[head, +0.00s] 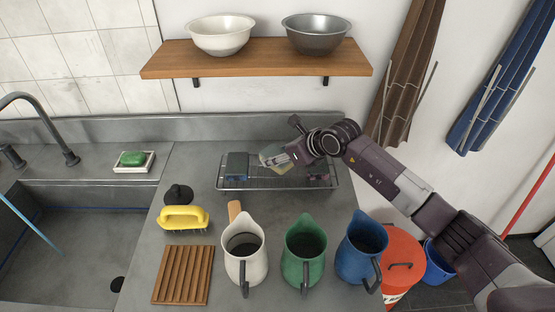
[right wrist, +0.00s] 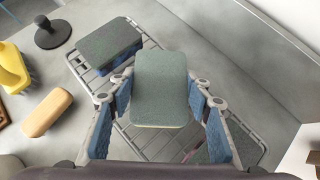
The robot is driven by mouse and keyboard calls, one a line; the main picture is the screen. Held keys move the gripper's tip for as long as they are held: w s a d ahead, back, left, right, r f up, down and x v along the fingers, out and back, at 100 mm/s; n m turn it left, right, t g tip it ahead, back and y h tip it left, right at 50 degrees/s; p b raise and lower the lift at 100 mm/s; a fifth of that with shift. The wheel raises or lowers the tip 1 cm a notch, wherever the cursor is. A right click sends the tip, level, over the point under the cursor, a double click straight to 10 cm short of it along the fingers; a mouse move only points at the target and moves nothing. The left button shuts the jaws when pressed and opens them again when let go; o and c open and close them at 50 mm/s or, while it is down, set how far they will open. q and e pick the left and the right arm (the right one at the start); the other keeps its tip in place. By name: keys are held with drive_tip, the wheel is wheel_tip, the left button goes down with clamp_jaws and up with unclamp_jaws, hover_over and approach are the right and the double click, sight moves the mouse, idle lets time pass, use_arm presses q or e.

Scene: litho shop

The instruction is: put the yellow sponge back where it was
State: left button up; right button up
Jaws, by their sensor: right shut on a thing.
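My right gripper (head: 273,158) is shut on the yellow sponge (head: 283,169) over the middle of the wire rack (head: 222,188). In the right wrist view the sponge (right wrist: 160,88) shows its grey-green scouring face, with a thin yellow edge, between the two blue finger pads. I cannot tell whether it touches the rack. A blue sponge with a dark top (head: 237,165) sits at the rack's left end. A pinkish sponge with a dark top (right wrist: 214,150) is at the right end, partly hidden by the gripper. My left gripper is not in view.
White (head: 243,262), green (head: 303,255) and blue (head: 361,250) jugs stand in front of the rack. A yellow brush (head: 184,217), a black knob-handled tool (head: 178,194) and a slatted wooden board (head: 183,275) lie to the left. A wooden shelf (head: 255,60) with two bowls hangs above.

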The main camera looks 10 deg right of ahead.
wheel_tip(320, 180, down, 3)
drive_tip(key=shift+r, duration=0.15)
drive_tip(key=shift+f, duration=0.2)
drive_tip(key=o, duration=1.3)
drive_tip(key=shift+r, duration=0.1)
